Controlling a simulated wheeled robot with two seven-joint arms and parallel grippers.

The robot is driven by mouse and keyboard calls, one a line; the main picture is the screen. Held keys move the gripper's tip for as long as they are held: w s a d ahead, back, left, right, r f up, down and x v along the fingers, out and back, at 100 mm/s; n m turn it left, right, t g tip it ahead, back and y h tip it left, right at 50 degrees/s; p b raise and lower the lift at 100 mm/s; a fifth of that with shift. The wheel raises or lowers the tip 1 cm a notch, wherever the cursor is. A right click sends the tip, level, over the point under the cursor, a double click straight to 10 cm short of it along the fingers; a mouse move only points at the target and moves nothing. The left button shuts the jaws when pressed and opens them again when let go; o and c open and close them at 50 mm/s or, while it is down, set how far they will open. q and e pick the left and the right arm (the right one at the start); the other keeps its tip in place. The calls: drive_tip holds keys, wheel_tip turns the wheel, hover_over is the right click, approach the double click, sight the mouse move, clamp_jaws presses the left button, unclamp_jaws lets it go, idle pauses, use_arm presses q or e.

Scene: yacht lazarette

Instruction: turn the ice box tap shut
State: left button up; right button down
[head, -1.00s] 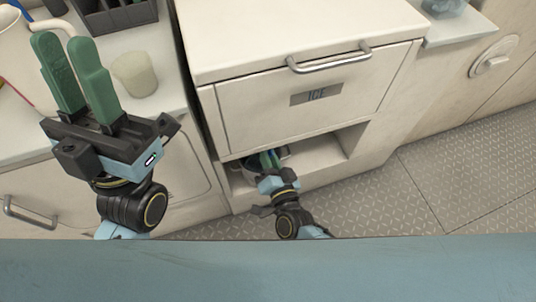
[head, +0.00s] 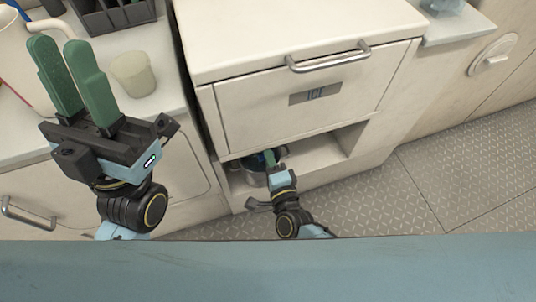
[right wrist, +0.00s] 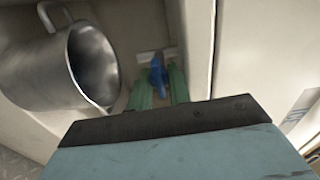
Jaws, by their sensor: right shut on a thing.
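The ice box (head: 260,112) is a cream cabinet with a drawer front labelled ICE and an open recess below. In the right wrist view, the blue tap handle (right wrist: 158,74) sits between the green fingers of my right gripper (right wrist: 161,85), which is shut on it. A pale fitting shows just behind the handle. In the head view my right gripper (head: 271,158) reaches into the left part of the recess, and the tap is mostly hidden there. My left gripper (head: 58,48) is raised at the left, open and empty, fingers pointing up.
A metal mug (right wrist: 85,62) stands close beside the tap; part of it shows in the recess in the head view. A pale cup (head: 134,74) stands on the left counter. A bar handle (head: 328,58) sticks out above. The patterned floor at right is clear.

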drive_tip(key=shift+m, duration=0.3)
drive_tip(key=c, duration=1.3)
unclamp_jaws()
